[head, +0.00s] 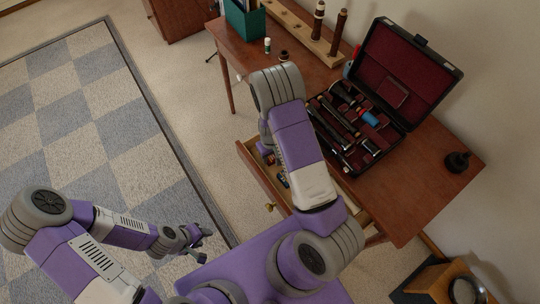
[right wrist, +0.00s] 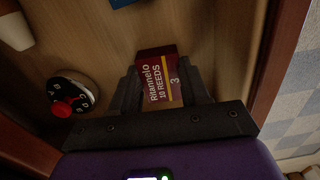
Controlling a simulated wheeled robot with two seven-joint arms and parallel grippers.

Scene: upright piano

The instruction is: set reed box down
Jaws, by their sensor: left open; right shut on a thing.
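In the head view my right arm hides most of the right gripper and the box. My left gripper (head: 197,243) is open and empty, out over the floor left of the table.
In the drawer, a round black-and-white item with a red knob (right wrist: 70,100) lies left of the box. A blue item is at the top. The desk (head: 425,185) bears an open instrument case (head: 405,75), a wooden stand (head: 300,35) and a green box (head: 243,20).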

